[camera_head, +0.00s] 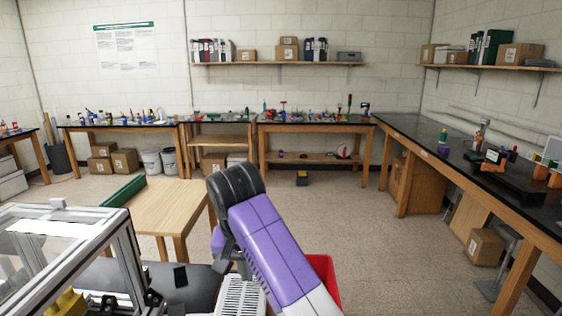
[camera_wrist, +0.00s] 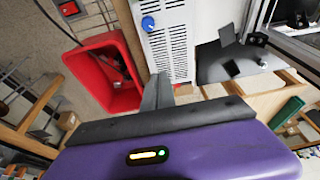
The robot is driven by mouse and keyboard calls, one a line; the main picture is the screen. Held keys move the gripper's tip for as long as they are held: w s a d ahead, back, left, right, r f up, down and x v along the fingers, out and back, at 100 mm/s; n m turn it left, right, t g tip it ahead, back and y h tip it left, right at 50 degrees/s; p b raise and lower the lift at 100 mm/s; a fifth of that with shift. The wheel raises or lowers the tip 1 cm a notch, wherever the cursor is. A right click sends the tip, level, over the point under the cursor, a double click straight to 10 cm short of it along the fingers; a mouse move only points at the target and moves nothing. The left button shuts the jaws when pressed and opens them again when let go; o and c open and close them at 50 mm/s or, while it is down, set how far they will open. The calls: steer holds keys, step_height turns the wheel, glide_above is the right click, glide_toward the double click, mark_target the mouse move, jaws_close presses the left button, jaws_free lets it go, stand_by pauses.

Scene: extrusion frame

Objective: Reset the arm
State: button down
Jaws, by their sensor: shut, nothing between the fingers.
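My gripper (camera_wrist: 157,90) shows in the wrist view as dark fingers pressed together in front of its purple body, with nothing between them. It points toward a white vented box (camera_wrist: 166,45) with a blue knob, beside a red bin (camera_wrist: 133,100); I cannot tell how far it is from them. In the head view my purple arm rises in the middle foreground, and the fingers are hidden. An aluminium extrusion frame (camera_head: 124,252) with clear panels stands at the lower left, with a yellow part inside it.
The vented box (camera_head: 238,297) and red bin (camera_head: 325,272) sit close to my arm in the head view. A black-topped workbench (camera_head: 425,140) runs along the right. Floor (camera_head: 340,215) is clear between.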

steer(key=w+a+r+n+t+y, duration=0.3)
steer(key=w+a+r+t+y, duration=0.2)
steer(key=w+a+t, duration=0.1)
steer(key=s+d+f+m+t+b, duration=0.1)
steer(key=s+d+f+t, duration=0.3)
steer(key=s+d+f, duration=0.45)
steer(key=s+d+f+t+b, duration=0.1)
steer(key=s+d+f+t, duration=0.35)
steer(key=s+d, duration=0.6)
steer(key=s+d+f+g+h+b, duration=0.1)
steer(key=s+d, duration=0.4)
steer(key=s, duration=0.6)
steer(key=s+d+f+m+g+h+b, duration=0.1)
steer(key=s+d, duration=0.3)
steer(key=s, duration=0.8)
steer(key=s+d+f+g+h+b, duration=0.1)
steer(key=s+d+f+h, duration=0.2)
steer(key=s, duration=0.9)
steer(key=d, duration=0.2)
steer(key=shift+s+d+f+m, duration=0.25)
steer(key=shift+d+f+m, duration=0.05)
steer(key=shift+f+m, duration=0.1)
